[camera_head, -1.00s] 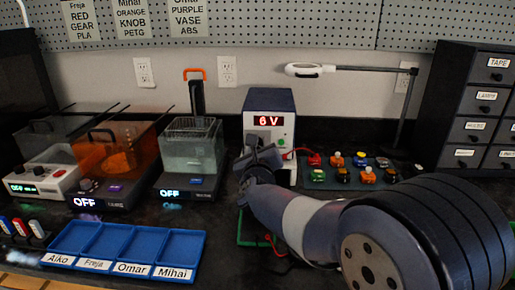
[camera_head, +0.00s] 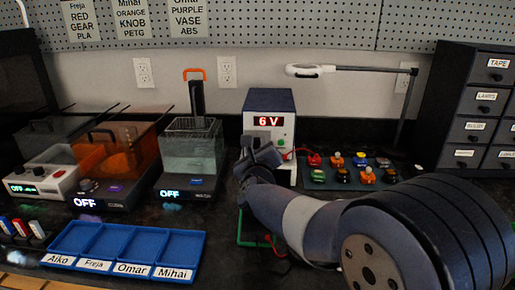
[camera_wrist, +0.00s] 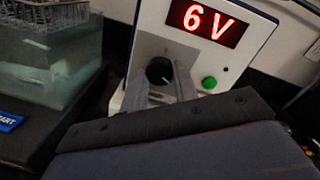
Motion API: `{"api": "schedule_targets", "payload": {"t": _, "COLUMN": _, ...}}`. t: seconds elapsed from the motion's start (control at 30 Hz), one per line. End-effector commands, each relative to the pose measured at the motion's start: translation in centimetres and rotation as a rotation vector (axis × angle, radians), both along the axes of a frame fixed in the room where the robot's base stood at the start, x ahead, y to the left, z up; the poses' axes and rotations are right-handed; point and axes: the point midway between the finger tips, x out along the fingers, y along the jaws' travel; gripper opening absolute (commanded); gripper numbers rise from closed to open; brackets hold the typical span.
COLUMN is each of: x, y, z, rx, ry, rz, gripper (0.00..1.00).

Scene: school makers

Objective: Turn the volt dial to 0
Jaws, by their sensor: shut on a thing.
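The power supply (camera_head: 270,103) is a white-fronted box with a dark casing, and its red display reads 6 V. The display (camera_wrist: 208,22) also shows 6 V in the wrist view. The black volt dial (camera_wrist: 159,70) is on the front panel below the display, left of a green button (camera_wrist: 209,82). My gripper (camera_wrist: 162,82) is at the panel with one finger on each side of the dial, shut on it. In the head view my gripper (camera_head: 262,150) covers the dial.
A water tank (camera_head: 191,145) and an orange-lidded tank (camera_head: 115,150) stand to the left, with a blue labelled tray (camera_head: 125,247) in front. A mat with colored buttons (camera_head: 350,172) lies to the right, under a lamp (camera_head: 345,68). A green-edged piece (camera_head: 243,240) lies near my arm.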

Motion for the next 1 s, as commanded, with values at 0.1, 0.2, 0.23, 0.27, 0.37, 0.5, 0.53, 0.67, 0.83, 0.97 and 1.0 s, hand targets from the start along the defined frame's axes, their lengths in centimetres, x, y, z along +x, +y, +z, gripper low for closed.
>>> {"api": "schedule_targets", "payload": {"t": 0.1, "x": -0.02, "y": 0.04, "z": 0.08, "rx": -0.092, "ry": 0.004, "rz": 0.0, "gripper": 0.05}}
{"api": "schedule_targets", "payload": {"t": 0.2, "x": -0.01, "y": 0.05, "z": 0.13, "rx": -0.183, "ry": 0.008, "rz": 0.001, "gripper": 0.05}}
{"api": "schedule_targets", "payload": {"t": 0.23, "x": -0.01, "y": 0.06, "z": 0.14, "rx": -0.213, "ry": 0.009, "rz": 0.001, "gripper": 0.05}}
{"api": "schedule_targets", "payload": {"t": 0.27, "x": -0.01, "y": 0.06, "z": 0.16, "rx": -0.241, "ry": 0.01, "rz": 0.001, "gripper": 0.05}}
{"api": "schedule_targets", "payload": {"t": 0.37, "x": -0.01, "y": 0.07, "z": 0.2, "rx": -0.336, "ry": 0.014, "rz": 0.002, "gripper": 0.05}}
{"api": "schedule_targets", "payload": {"t": 0.5, "x": 0.0, "y": 0.12, "z": 0.25, "rx": -0.469, "ry": 0.018, "rz": 0.002, "gripper": 0.05}}
{"api": "schedule_targets", "payload": {"t": 0.53, "x": 0.0, "y": 0.12, "z": 0.25, "rx": -0.498, "ry": 0.019, "rz": 0.002, "gripper": 0.05}}
{"api": "schedule_targets", "payload": {"t": 0.67, "x": 0.0, "y": 0.16, "z": 0.31, "rx": -0.622, "ry": 0.023, "rz": 0.003, "gripper": 0.05}}
{"api": "schedule_targets", "payload": {"t": 0.83, "x": -0.01, "y": 0.2, "z": 0.35, "rx": -0.784, "ry": 0.029, "rz": 0.002, "gripper": 0.05}}
{"api": "schedule_targets", "payload": {"t": 0.97, "x": -0.03, "y": 0.24, "z": 0.34, "rx": -0.907, "ry": 0.034, "rz": 0.004, "gripper": 0.05}}
{"api": "schedule_targets", "payload": {"t": 1.0, "x": -0.03, "y": 0.23, "z": 0.36, "rx": -0.945, "ry": 0.036, "rz": 0.003, "gripper": 0.05}}
